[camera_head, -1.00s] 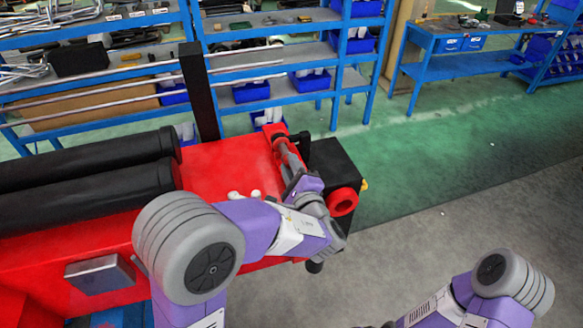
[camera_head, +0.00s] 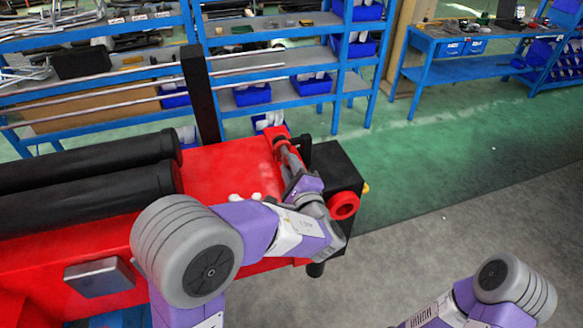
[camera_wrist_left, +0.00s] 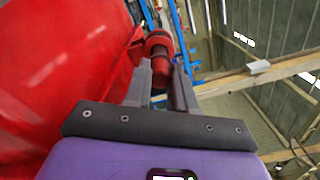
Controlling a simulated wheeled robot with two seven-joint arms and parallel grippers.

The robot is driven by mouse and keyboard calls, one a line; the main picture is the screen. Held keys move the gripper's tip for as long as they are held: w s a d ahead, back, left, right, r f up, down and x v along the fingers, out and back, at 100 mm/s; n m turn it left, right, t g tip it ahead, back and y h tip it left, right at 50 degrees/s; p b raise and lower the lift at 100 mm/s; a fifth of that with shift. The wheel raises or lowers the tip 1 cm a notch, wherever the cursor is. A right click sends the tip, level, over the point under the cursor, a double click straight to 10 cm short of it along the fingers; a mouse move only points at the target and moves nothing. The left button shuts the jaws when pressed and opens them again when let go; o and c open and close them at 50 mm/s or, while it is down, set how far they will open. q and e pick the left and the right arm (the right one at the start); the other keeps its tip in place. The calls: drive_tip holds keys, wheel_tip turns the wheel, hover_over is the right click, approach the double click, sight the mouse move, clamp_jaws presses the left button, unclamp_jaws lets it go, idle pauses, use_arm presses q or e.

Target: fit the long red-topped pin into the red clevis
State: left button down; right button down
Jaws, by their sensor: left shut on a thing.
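My left gripper (camera_head: 292,171) is at the right end of the red stand, its fingers pointing away from me. In the left wrist view the two grey fingers (camera_wrist_left: 160,84) are closed around a red-ended cylindrical piece (camera_wrist_left: 158,44), which looks like the red-topped pin. It also shows in the head view (camera_head: 282,147). Its far end lies close to a red upright (camera_head: 275,131); I cannot tell if they touch. A red ring (camera_head: 343,205) sits by the black block, and I cannot tell which red part is the clevis. My right gripper is out of view.
The red stand (camera_head: 225,168) carries two black cylinders (camera_head: 85,190) on the left. A black block (camera_head: 333,166) sits at its right end. A black post (camera_head: 200,95) and blue shelves (camera_head: 300,60) stand behind. The floor to the right is free.

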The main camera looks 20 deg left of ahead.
use_arm(q)
drive_tip(key=shift+b+x, duration=0.6)
drive_tip(key=shift+x, duration=1.1)
drive_tip(key=c, duration=0.9)
unclamp_jaws()
drive_tip(key=shift+o, duration=0.2)
drive_tip(key=shift+b+v, duration=0.6)
drive_tip(key=shift+v, duration=1.85)
drive_tip(key=shift+s, duration=0.15)
